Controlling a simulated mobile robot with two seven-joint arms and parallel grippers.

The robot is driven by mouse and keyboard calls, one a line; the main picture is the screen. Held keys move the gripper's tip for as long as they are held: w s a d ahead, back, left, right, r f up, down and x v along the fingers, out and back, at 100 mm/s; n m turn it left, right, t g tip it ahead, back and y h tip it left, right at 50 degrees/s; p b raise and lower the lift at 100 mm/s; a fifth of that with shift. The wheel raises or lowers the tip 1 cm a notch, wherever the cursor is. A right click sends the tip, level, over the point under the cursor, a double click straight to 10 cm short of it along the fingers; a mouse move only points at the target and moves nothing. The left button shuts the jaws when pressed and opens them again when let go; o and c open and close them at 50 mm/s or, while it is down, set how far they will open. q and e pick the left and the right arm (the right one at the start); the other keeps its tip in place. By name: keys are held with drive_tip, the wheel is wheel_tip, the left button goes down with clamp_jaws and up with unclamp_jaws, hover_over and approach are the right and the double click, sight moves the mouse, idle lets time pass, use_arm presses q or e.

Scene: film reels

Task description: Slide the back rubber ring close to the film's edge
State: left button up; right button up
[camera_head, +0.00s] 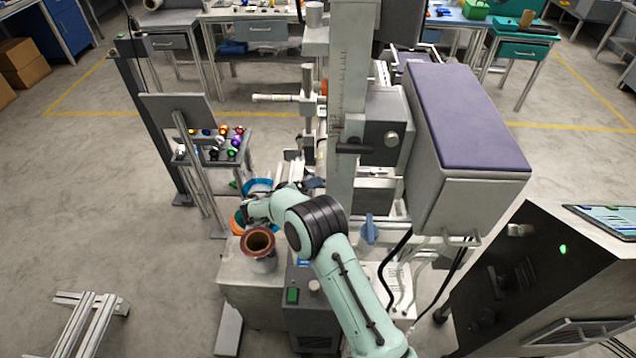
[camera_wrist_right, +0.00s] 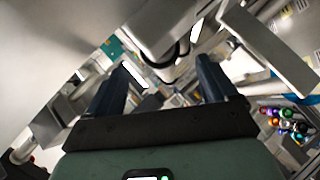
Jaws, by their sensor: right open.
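A reddish-brown roll with a hollow core (camera_head: 258,241), which looks like the film, stands upright on the grey box in the head view. Behind it, a blue ring (camera_head: 258,185) and an orange ring (camera_head: 237,222) show partly past my right arm. I cannot tell which is the back rubber ring. My right arm reaches over the roll toward the machine and hides part of this area. In the right wrist view, my right gripper (camera_wrist_right: 162,64) is open, its two dark blue fingers wide apart with nothing seen held between them. My left gripper is not in view.
The tall grey machine column (camera_head: 352,110) and the purple-topped box (camera_head: 465,115) stand close to the arm. A small rack of coloured spools (camera_head: 215,145) stands behind left; the spools also show in the right wrist view (camera_wrist_right: 285,122). The floor at left is mostly clear.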

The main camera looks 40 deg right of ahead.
drive_tip(key=p+x, duration=0.1)
drive_tip(key=x, duration=0.3)
drive_tip(key=shift+w+d, duration=0.15)
drive_tip(key=shift+d, duration=0.1)
drive_tip(key=shift+w+d+f, duration=0.1)
drive_tip(key=shift+d+f, duration=0.25)
drive_tip(key=shift+d, duration=0.25)
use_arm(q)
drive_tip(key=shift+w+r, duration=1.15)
